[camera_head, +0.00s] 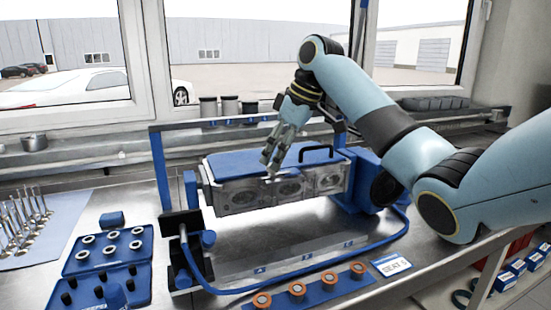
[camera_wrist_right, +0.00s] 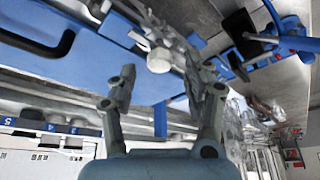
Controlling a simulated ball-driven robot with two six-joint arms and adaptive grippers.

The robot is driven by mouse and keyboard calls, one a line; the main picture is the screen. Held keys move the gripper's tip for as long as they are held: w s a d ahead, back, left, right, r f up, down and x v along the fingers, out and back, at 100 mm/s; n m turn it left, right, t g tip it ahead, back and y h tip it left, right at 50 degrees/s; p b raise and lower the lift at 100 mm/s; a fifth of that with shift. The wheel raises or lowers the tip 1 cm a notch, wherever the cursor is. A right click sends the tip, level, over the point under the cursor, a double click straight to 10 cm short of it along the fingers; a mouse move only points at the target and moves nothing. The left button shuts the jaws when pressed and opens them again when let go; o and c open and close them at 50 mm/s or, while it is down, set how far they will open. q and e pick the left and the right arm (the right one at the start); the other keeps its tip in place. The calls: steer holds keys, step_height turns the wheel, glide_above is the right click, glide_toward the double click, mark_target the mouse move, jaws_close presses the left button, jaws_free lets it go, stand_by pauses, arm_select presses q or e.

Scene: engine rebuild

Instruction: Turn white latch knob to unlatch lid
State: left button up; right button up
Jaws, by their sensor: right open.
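The white latch knob (camera_wrist_right: 159,60) shows in the right wrist view at the edge of the blue lid (camera_wrist_right: 118,28), between and beyond my fingertips. My left gripper is not in view.
A black handle (camera_head: 316,150) rises from the lid's right part. A blue frame (camera_head: 158,168) surrounds the block. A blue tray of rings (camera_head: 85,258) is at left, and orange-topped parts (camera_head: 297,289) stand in front.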

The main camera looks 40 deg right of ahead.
steer(key=shift+x, duration=1.1)
steer(key=shift+c, duration=0.3)
